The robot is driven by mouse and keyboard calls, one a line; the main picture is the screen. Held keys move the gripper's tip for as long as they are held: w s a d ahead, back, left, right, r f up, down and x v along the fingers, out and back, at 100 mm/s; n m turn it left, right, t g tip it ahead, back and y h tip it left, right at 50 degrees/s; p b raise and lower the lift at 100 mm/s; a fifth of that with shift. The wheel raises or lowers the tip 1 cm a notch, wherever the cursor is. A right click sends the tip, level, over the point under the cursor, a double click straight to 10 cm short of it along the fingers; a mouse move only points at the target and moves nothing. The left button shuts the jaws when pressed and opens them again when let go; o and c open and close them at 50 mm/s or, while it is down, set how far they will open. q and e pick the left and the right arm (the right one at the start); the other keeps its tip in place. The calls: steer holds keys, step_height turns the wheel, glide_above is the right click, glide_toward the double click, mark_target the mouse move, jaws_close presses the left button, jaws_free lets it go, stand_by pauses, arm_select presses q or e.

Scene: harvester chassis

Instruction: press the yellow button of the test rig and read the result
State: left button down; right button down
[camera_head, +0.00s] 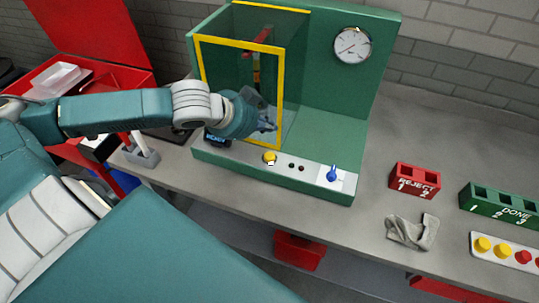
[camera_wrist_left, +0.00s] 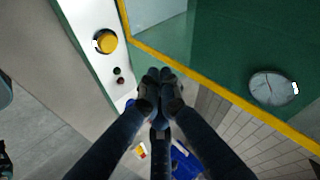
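The green test rig (camera_head: 375,92) stands on the bench with a yellow-framed clear guard (camera_head: 240,41). Its yellow button (camera_head: 269,158) sits on the pale front panel, beside two small dark lamps (camera_head: 296,167) and a blue knob (camera_head: 333,174). A small display (camera_head: 217,140) is partly hidden by my left wrist; its text is not surely readable. The round gauge (camera_head: 352,44) is too small to read. My left gripper (camera_head: 270,123) is above the panel, apart from the button. In the left wrist view its fingertips (camera_wrist_left: 159,75) are together and empty, beside the button (camera_wrist_left: 106,41).
A red REJECT rack (camera_head: 415,181), a grey cloth (camera_head: 411,232), a green DONE rack (camera_head: 502,207) and a tray of coloured caps (camera_head: 502,251) lie to the right. A red toolbox (camera_head: 88,48) is at left. Bench between rig and racks is clear.

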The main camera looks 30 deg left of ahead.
arm_select(q)
steer(key=b, duration=0.8)
glide_above(268, 158)
step_height(268, 158, down, 7)
steer(key=shift+w+r, duration=0.1)
steer(key=shift+f+b, duration=0.3)
steer(key=shift+f, duration=0.65)
steer(key=shift+f, duration=0.15)
steer(key=shift+f, duration=0.3)
steer(key=shift+f, duration=0.45)
stand_by(0.6)
stand_by(0.3)
steer(key=shift+r+p, duration=0.85)
steer(key=shift+p, duration=0.25)
steer(key=shift+r, duration=0.1)
